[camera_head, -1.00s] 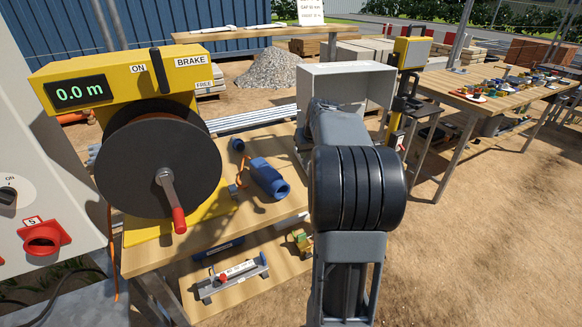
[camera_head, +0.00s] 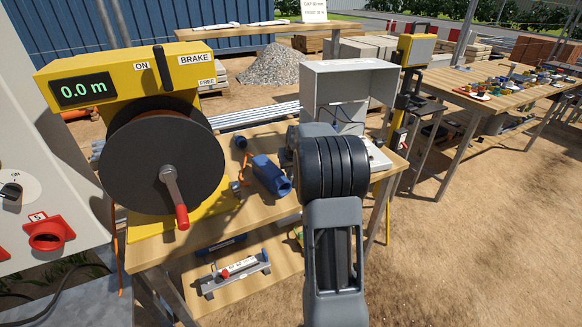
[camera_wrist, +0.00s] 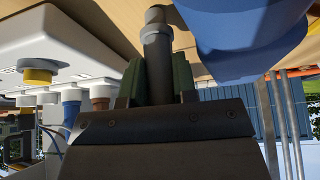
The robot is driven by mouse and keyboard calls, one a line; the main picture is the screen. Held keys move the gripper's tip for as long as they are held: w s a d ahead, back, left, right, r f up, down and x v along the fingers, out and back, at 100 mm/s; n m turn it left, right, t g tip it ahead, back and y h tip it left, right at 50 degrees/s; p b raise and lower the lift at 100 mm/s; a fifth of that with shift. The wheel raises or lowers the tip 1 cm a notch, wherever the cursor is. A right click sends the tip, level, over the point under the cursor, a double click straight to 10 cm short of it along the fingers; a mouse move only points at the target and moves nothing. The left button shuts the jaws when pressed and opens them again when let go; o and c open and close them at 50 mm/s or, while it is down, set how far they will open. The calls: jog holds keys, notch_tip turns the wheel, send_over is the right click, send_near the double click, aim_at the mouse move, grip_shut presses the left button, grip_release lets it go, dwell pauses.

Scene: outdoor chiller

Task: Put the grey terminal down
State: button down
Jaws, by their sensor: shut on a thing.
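In the wrist view my gripper (camera_wrist: 158,85) is shut on the grey terminal (camera_wrist: 156,42), a short grey cylinder with a narrower end, held between two dark green finger pads. Its far end shows against the wooden bench top (camera_wrist: 120,14); I cannot tell whether it touches the wood. A white box (camera_wrist: 60,35) with yellow, blue and brown terminals is to the left of it. A large blue connector (camera_wrist: 240,35) is close by on the right. In the head view my arm hides the gripper and the grey terminal.
In the head view an open grey box (camera_head: 350,80) stands on the bench (camera_head: 250,220) behind my arm. The blue connector (camera_head: 268,176) lies to its left, beside the yellow cable reel machine (camera_head: 130,70). A long table (camera_head: 500,85) with small parts is at right.

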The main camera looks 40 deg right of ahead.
jog(key=shift+f, duration=0.2)
jog(key=c, duration=0.9)
grip_release()
jog(key=shift+r, duration=0.1)
jog(key=shift+r, duration=0.25)
jog(key=v, duration=1)
jog(key=s+a+n+y, duration=0.1)
jog(key=s+a, duration=0.3)
jog(key=a, duration=0.4)
jog(key=s+a+n, duration=0.1)
jog(key=s+a, duration=0.4)
jog(key=a, duration=0.3)
jog(key=s+a+f+n+g+y, duration=0.1)
jog(key=s+a+f+n+g, duration=0.1)
jog(key=s+a+f, duration=0.3)
jog(key=s+a, duration=0.3)
jog(key=s, duration=0.3)
jog(key=shift+s+a+f, duration=0.2)
jog(key=shift+s+a, duration=0.05)
jog(key=shift+a, duration=0.1)
jog(key=shift+r, duration=0.1)
